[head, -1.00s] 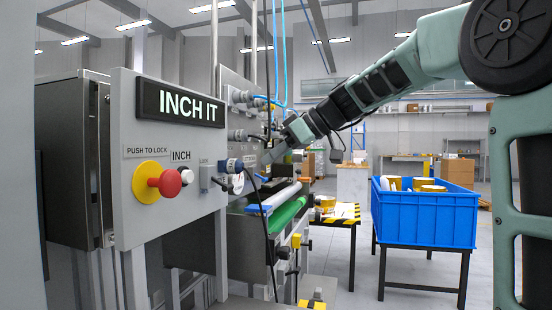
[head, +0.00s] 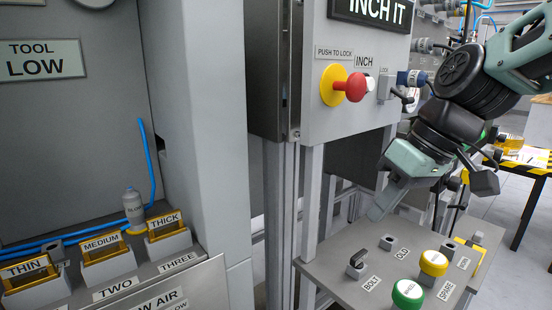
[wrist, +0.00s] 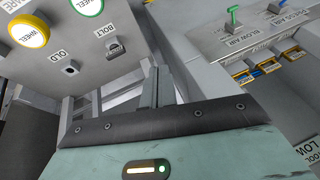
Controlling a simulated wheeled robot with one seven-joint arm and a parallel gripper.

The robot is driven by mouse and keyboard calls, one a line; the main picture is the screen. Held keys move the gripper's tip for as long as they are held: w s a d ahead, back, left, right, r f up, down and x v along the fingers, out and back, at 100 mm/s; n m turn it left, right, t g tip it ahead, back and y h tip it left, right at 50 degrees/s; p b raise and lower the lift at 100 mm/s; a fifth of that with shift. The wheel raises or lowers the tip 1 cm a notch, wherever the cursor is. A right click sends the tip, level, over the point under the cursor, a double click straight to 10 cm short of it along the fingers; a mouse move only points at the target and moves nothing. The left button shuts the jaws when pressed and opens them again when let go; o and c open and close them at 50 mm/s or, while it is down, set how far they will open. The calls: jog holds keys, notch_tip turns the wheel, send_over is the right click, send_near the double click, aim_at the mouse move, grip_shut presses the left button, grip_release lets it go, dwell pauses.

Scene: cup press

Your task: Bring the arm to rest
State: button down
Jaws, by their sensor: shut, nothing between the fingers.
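My gripper (head: 379,210) is at the right of the head view, with my arm bent down from the upper right. Its fingers point down and to the left, above the left back part of a grey shelf (head: 325,262) and apart from it. In the wrist view the fingers (wrist: 160,85) are together, with nothing between them. My arm hides part of the machine behind it.
A red push button (head: 352,87) juts from the panel near my arm. Labelled slots (head: 104,256) are at the lower left. A striped table (head: 527,158) stands behind.

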jog(key=s+a+f+n+g+h, duration=0.1)
jog(key=s+f+h, duration=0.1)
jog(key=s+f, duration=0.55)
jog(key=s+a+f+g+h, duration=0.15)
jog(key=s+f, duration=0.35)
jog(key=s, duration=0.5)
notch_tip(320, 180, up, 21)
jog(key=p, duration=2)
jog(key=shift+w+t+p, duration=0.15)
jog(key=shift+t+p, duration=0.2)
